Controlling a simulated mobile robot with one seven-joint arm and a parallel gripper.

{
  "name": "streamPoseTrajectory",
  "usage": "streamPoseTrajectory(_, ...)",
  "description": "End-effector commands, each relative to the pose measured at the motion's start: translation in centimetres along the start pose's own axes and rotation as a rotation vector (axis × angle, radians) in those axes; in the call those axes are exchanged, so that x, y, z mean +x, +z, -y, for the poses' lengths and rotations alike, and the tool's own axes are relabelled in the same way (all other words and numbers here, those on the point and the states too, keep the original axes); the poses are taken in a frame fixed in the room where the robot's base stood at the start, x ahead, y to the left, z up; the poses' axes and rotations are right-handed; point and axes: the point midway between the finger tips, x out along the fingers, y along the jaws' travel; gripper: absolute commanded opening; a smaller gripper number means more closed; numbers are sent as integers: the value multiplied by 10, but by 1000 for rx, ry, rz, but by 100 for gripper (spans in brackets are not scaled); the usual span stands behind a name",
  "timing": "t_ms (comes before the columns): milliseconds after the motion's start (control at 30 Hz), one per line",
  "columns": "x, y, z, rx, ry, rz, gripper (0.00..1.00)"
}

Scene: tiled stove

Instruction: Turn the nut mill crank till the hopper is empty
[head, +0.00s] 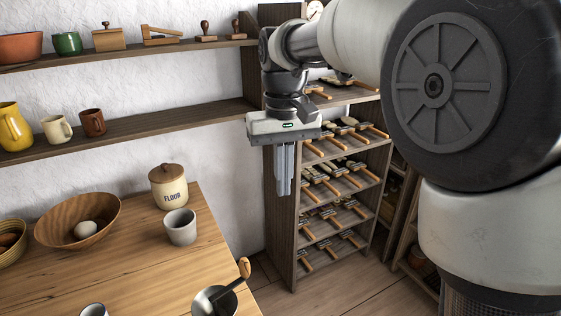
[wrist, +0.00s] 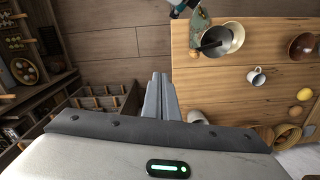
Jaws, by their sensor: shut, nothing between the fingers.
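My gripper (head: 284,192) hangs pointing down in the head view, in front of the shelf rack and right of the table, its two fingers together and empty. Its shut fingers also show in the wrist view (wrist: 161,78). I cannot clearly make out a nut mill, crank or hopper. A metal vessel (head: 212,303) with a wooden-ended handle (head: 244,267) is cut off at the bottom of the head view, at the table's edge. In the wrist view a greenish object (wrist: 198,22) stands at the table edge, beside a pale bowl (wrist: 236,38) with a dark utensil. My gripper is apart from all of these.
The wooden table (head: 140,262) carries a flour jar (head: 168,187), a grey cup (head: 180,227) and a wooden bowl (head: 72,232) holding an egg-like object. A rack (head: 283,230) of wooden-handled tools stands behind my gripper. Wall shelves (head: 150,128) run along the left.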

Motion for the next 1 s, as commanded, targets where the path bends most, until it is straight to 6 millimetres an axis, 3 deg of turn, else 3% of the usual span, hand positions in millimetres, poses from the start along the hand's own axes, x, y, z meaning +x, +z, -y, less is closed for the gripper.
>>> streamPoseTrajectory(33, 8, -17, 16, -29, 0, 39, 0)
streamPoseTrajectory(200, 40, -54, 62, -105, 6, 146, 0)
streamPoseTrajectory(400, 70, -72, 98, -159, 15, 226, 0)
streamPoseTrajectory(667, 91, -74, 109, -176, 20, 251, 0)
streamPoseTrajectory(1000, 155, -56, 105, -175, 20, 254, 0)
